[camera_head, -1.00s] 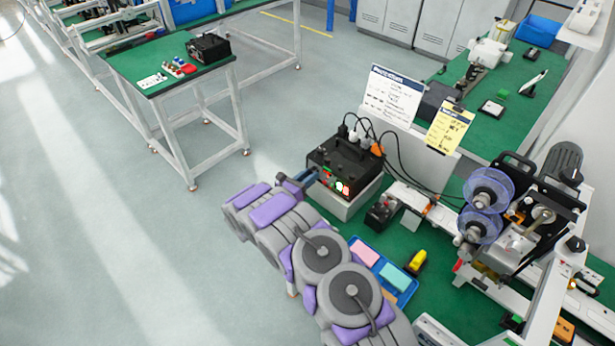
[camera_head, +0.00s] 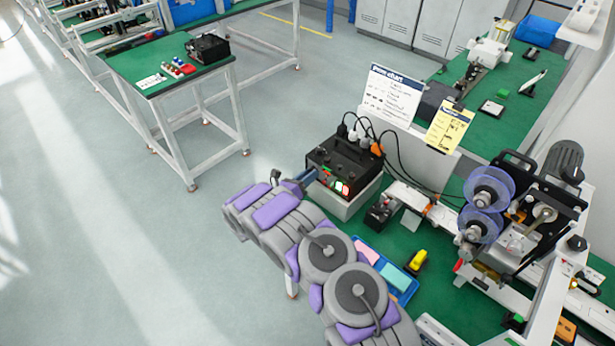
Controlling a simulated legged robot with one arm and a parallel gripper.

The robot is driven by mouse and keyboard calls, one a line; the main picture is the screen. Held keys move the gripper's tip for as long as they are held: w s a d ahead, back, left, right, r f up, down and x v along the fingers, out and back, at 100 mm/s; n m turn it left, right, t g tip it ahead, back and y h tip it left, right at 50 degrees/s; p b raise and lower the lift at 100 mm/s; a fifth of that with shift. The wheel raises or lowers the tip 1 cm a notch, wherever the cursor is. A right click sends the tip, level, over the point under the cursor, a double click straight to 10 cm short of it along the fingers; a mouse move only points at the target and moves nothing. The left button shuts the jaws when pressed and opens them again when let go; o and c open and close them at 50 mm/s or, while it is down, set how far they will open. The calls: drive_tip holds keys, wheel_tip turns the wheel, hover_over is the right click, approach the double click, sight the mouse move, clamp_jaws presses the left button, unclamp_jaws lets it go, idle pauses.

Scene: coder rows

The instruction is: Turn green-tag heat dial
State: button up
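A black control box (camera_head: 345,160) stands on a white block on the green bench, with cables rising from its back. Its front face carries a small green patch (camera_head: 327,172) and a red lit spot (camera_head: 345,189). The separate dials are too small to tell apart, and part of the face is hidden by my gripper. My gripper (camera_head: 307,177) is at the left end of the box's front face, at or very near it. Whether it touches a dial, and whether its fingers are open or shut, I cannot tell.
A white printed sign (camera_head: 392,94) and a yellow sign (camera_head: 449,127) stand behind the box. A blue tray (camera_head: 403,284) with pink and teal pieces lies beside my arm. A reel machine (camera_head: 487,205) stands at right. The floor at left is clear.

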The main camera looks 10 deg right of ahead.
drive_tip(key=shift+o, duration=1)
drive_tip(key=shift+w+a, duration=0.1)
drive_tip(key=shift+w, duration=0.15)
drive_tip(key=shift+s+r, duration=0.1)
drive_tip(key=p+v, duration=0.1)
drive_tip(key=v, duration=1.6)
drive_tip(key=shift+a+p, duration=0.2)
drive_tip(key=shift+p, duration=0.2)
drive_tip(key=w+d+m, duration=0.3)
drive_tip(key=w+d, duration=0.2)
drive_tip(key=d, duration=0.2)
drive_tip(key=w+d+m+b, duration=0.1)
drive_tip(key=w+d+m, duration=0.2)
drive_tip(key=w+d, duration=0.2)
drive_tip(key=shift+d, duration=1.15)
